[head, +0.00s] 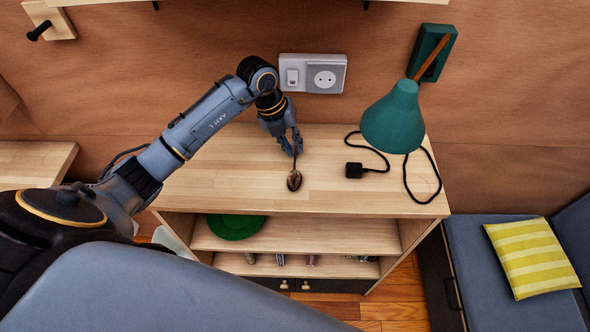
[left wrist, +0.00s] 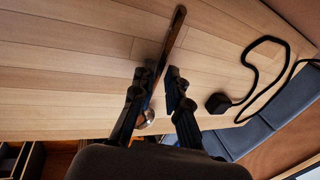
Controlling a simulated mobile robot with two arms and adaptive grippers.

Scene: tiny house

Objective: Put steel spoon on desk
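The steel spoon (head: 294,181) is at the wooden desk top (head: 230,180), its dark bowl toward the front edge and its handle reaching back under my left gripper (head: 291,144). In the left wrist view the spoon's handle (left wrist: 174,38) runs between the fingertips of my left gripper (left wrist: 160,76), closer to the left finger. The fingers stand apart with a visible gap, and the spoon's bowl shows lower down between them. The spoon seems to lie on the desk top, though contact under the fingers is hard to see. My right gripper is not in view.
A green lamp (head: 393,121) hangs from the wall over the desk's right side. A black plug (head: 354,170) with its cable lies right of the spoon. A green plate (head: 235,226) is on the shelf below. The desk's left part is clear.

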